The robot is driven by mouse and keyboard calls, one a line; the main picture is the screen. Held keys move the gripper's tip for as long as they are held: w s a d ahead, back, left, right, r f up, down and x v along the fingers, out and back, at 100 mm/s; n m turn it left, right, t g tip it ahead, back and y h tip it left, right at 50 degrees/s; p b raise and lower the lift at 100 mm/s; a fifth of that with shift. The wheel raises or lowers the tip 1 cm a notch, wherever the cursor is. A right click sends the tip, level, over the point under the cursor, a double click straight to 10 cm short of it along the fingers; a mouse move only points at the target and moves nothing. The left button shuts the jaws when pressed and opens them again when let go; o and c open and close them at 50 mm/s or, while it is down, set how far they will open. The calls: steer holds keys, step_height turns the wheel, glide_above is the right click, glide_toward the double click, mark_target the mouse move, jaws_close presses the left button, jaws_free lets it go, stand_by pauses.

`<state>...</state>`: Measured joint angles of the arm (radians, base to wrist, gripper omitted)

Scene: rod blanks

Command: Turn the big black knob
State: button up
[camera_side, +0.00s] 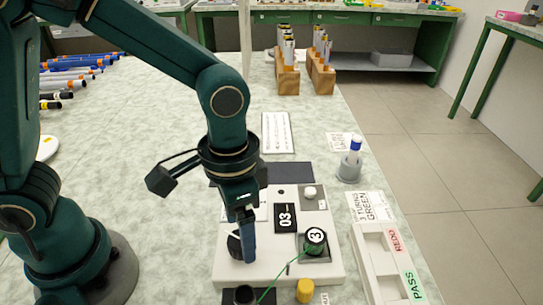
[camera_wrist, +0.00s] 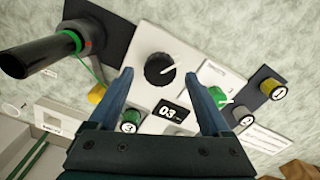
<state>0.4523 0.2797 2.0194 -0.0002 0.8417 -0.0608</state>
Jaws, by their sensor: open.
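The big black knob (camera_wrist: 158,70) sits on a white panel and has a white pointer mark beside it. In the wrist view it lies between the two fingers of my gripper (camera_wrist: 159,78), which are spread apart with nothing held. In the side view the knob (camera_side: 234,244) is partly hidden by my gripper (camera_side: 246,258), which points down over the panel's left part. Whether a finger touches the knob I cannot tell. A black display reading 03 (camera_side: 286,218) is beside the knob on the panel; it also shows in the wrist view (camera_wrist: 171,112).
A yellow cap (camera_side: 305,291) is near the panel's front edge. A PASS/REDO tray (camera_side: 372,262) lies to the right. Rod racks (camera_side: 288,80) stand behind.

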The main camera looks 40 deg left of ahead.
steer(key=shift+r, duration=1.55)
steer(key=shift+w+a+r, duration=0.15)
steer(key=s+a+r+n+t, duration=0.4)
steer(key=a+r+t, duration=0.1)
steer(key=a, duration=0.5)
steer(key=shift+s+r+t, duration=0.3)
steer(key=shift+s+r, duration=0.1)
steer(key=shift+r, duration=0.2)
